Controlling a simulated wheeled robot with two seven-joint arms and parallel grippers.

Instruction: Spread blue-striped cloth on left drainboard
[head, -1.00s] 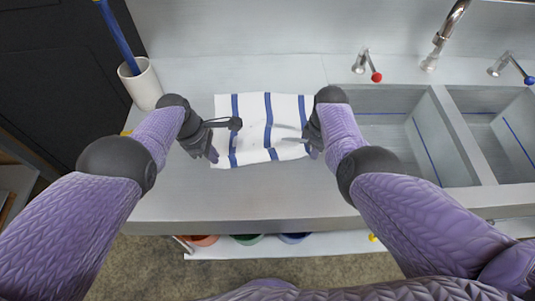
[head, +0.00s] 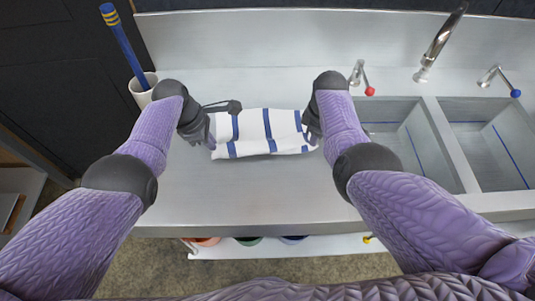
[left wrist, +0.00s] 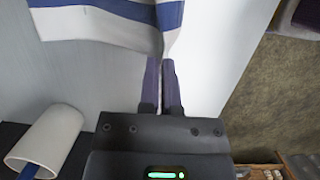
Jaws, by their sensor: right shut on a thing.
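The white cloth with blue stripes (head: 254,134) is stretched between my two grippers above the left drainboard (head: 240,200), its front edge bent. My left gripper (head: 209,142) is at the cloth's left end. In the left wrist view, its fingers (left wrist: 160,66) are close together with a gathered corner of the cloth (left wrist: 105,22) at their tips. My right gripper (head: 311,136) is shut on the cloth's right end. Its fingertips are partly hidden by my wrist and the cloth.
A white cup (head: 144,92) with a blue-handled tool (head: 124,45) stands at the back left. Two sink basins (head: 400,130) lie to the right, with a red-knobbed tap (head: 362,78) behind. The drainboard in front of the cloth is clear. A shelf (head: 290,247) runs below.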

